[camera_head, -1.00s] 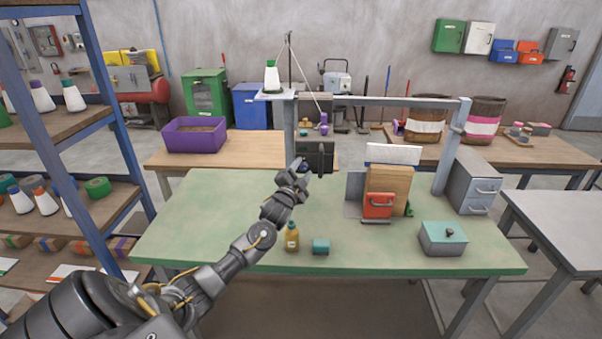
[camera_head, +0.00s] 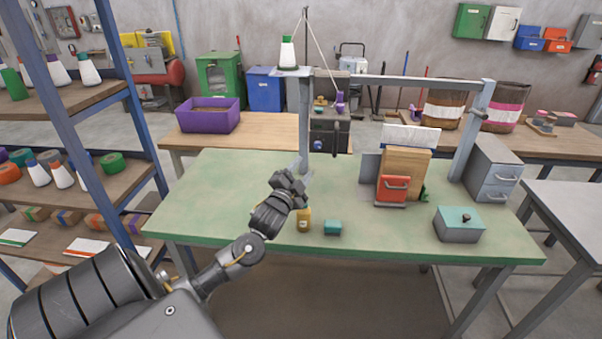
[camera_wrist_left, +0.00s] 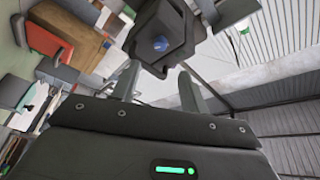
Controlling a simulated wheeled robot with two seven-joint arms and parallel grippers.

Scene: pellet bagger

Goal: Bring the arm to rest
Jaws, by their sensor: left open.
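My left gripper (camera_head: 303,178) is above the green table (camera_head: 220,185), short of the dark machine (camera_head: 322,138) with the lever handle. It looks empty and apart from the machine. In the left wrist view its two fingers (camera_wrist_left: 158,86) are spread with a gap between them. A dark angular part with a blue round spot (camera_wrist_left: 160,44) shows beyond the fingertips; I cannot tell how far off it is. My left arm reaches in from the lower left. My right gripper is not in view.
An amber bottle (camera_head: 304,221) and a teal block (camera_head: 332,228) stand below the gripper. Blue-framed shelves (camera_head: 100,130) stand at the left.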

